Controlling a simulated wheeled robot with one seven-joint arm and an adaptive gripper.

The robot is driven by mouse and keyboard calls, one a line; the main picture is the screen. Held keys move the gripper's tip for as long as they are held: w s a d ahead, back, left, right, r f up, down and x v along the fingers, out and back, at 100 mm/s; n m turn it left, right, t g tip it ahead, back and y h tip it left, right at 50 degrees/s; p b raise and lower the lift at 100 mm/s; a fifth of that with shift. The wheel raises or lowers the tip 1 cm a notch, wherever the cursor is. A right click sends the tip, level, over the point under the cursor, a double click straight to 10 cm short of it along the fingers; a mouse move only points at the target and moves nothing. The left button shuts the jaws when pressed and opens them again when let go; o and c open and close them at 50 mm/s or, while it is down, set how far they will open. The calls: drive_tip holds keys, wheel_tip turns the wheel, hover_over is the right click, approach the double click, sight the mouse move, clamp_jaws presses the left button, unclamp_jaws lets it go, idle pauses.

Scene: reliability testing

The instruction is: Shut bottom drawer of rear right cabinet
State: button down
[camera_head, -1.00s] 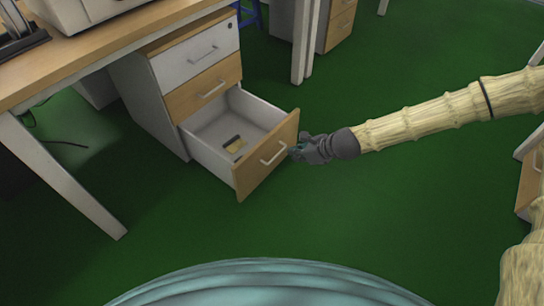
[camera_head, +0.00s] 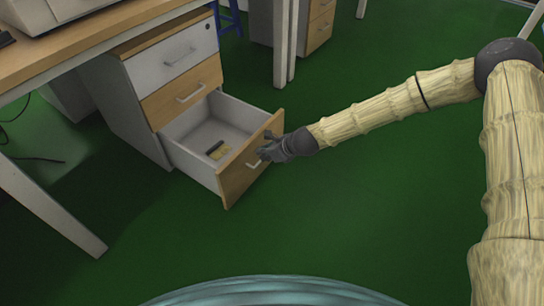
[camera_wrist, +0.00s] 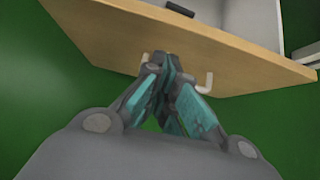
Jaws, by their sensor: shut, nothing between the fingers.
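The cabinet (camera_head: 120,92) stands under the desk at the left, with white sides and three drawers. Its bottom drawer (camera_head: 222,184) is pulled well out, with a wooden front and a pale handle. The drawer front also shows across the top of the wrist view (camera_wrist: 215,50). The upper two drawers are shut. My gripper (camera_head: 264,151) is at the outer face of the drawer front, by the handle. In the wrist view my gripper (camera_wrist: 168,62) is shut and empty, its fingertips at the handle (camera_wrist: 205,82), partly hiding it. Whether they touch the front I cannot tell.
A small yellow and black object (camera_head: 217,151) lies inside the open drawer. The desk (camera_head: 70,50) has a pale leg (camera_head: 50,212) left of the cabinet. Another cabinet (camera_head: 318,25) stands behind. Green floor (camera_head: 330,215) in front is clear.

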sight(249, 152)
drive_tip(key=shift+w+a+r+b, duration=0.1)
drive_tip(key=shift+w+a+b, duration=0.15)
drive_tip(key=shift+w+a, duration=0.3)
drive_tip(key=shift+w+a+r+b, duration=0.1)
drive_tip(key=shift+w+a+b, duration=0.2)
drive_tip(key=shift+a, duration=0.35)
